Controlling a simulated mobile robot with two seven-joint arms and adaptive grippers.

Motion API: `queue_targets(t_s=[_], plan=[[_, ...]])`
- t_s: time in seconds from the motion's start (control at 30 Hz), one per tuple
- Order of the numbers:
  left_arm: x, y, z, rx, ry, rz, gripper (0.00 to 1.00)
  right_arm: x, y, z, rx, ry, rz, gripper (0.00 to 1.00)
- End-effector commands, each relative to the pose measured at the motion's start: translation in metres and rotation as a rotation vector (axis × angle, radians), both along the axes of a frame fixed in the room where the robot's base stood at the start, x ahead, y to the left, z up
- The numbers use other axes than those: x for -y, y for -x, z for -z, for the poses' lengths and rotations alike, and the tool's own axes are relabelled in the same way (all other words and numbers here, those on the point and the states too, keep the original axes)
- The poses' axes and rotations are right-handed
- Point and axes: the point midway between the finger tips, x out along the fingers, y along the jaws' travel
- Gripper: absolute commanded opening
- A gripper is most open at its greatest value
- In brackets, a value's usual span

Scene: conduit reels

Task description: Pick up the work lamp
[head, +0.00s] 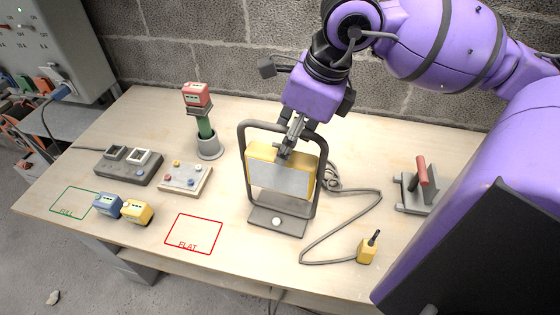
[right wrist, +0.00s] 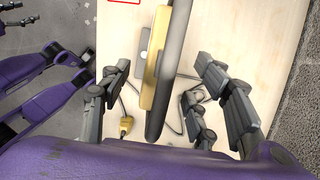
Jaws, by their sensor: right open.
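The work lamp (head: 281,176) stands upright on the table, with a yellow body, a pale front panel, a grey tube frame and a grey foot. My right gripper (head: 290,140) is over it from above, at the frame's top bar. In the right wrist view the lamp's frame (right wrist: 176,62) and yellow body (right wrist: 161,67) lie between the two spread fingers of the right gripper (right wrist: 165,72). The fingers are open, with gaps on both sides of the frame.
A grey cable runs from behind the lamp to a yellow plug (head: 367,248) at right. A red-handled tool (head: 421,180) stands farther right. Left are a red meter on a green post (head: 206,130), a button box (head: 185,178), blue and yellow meters (head: 137,212), and an empty red FLAT outline (head: 194,234).

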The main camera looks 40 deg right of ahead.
Motion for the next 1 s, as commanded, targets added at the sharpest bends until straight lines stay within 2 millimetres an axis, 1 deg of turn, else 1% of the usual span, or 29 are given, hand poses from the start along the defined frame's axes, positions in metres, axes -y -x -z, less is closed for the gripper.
queue_targets(t_s=[0.1,0.23,0.33,0.53,0.57,0.9,0.97,1.0], plan=[[0.0,0.0,0.001,-0.001,0.0,0.0,0.62,-0.004,-0.008,0.017,-0.001,-0.003,-0.001,0.56],[0.0,0.001,0.002,-0.002,0.0,0.0,0.62,-0.006,-0.012,0.032,-0.001,-0.003,0.0,0.56],[0.0,0.0,0.002,-0.001,0.0,0.001,0.62,-0.007,-0.013,0.038,0.0,-0.002,0.0,0.56],[0.0,0.0,0.001,-0.001,-0.001,0.001,0.62,-0.007,-0.014,0.038,0.0,-0.001,0.0,0.56],[0.0,0.0,0.001,-0.001,-0.001,0.001,0.62,-0.007,-0.014,0.038,0.0,-0.001,0.0,0.54],[0.0,0.0,0.001,-0.001,0.0,0.0,0.62,-0.007,-0.013,0.038,-0.001,-0.001,0.0,0.09],[0.0,0.0,0.001,-0.001,0.0,0.0,0.62,-0.007,-0.013,0.038,-0.001,-0.001,0.0,0.01],[0.0,0.0,0.001,-0.001,0.0,0.0,0.62,-0.007,-0.013,0.038,-0.001,-0.001,0.0,0.0]])
